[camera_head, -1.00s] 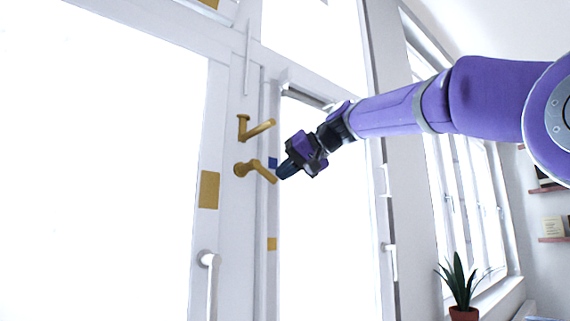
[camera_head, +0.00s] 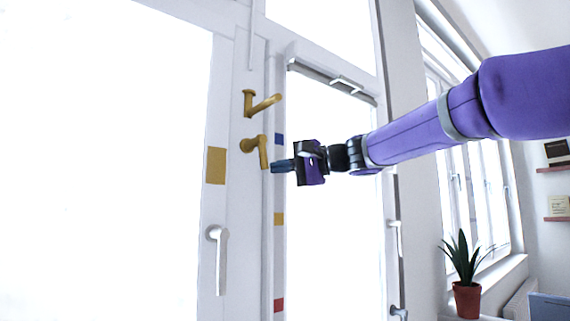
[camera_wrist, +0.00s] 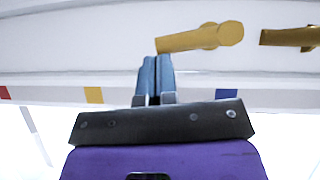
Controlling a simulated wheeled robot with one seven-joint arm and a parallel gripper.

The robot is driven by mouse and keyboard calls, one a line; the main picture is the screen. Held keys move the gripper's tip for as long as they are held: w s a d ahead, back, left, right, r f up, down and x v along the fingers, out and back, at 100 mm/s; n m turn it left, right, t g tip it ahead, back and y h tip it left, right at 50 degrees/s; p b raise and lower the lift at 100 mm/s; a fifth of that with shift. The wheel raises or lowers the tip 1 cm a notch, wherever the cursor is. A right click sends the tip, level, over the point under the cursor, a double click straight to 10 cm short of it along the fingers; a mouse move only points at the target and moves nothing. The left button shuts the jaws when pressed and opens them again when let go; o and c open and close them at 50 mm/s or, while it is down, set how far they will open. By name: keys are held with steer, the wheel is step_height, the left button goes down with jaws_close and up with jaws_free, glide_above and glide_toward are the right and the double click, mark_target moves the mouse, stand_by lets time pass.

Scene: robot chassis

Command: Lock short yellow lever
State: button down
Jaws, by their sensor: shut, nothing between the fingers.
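Two yellow levers are on the white door frame in the head view. The upper lever (camera_head: 264,104) points right and slightly up. The lower lever (camera_head: 262,150) points steeply down. I cannot tell by length which is the short one. My gripper (camera_head: 275,166) is shut and empty, its blue fingertips just right of the lower lever's free end. In the wrist view my shut fingertips (camera_wrist: 156,62) are beside the tip of the nearer lever (camera_wrist: 205,38); contact is not clear. The other lever (camera_wrist: 290,37) is further right there.
A white handle (camera_head: 218,255) is lower left on the door. Yellow, blue and red patches mark the frame. A potted plant (camera_head: 464,278) stands at the lower right, clear of the levers. Another white handle (camera_head: 395,237) is to the right.

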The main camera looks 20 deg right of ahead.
steer(key=shift+s+a+f, duration=0.1)
steer(key=shift+a+f, duration=0.15)
steer(key=shift+a, duration=0.15)
steer(key=shift+a+f, duration=0.1)
steer(key=shift+a, duration=0.05)
stand_by(0.4)
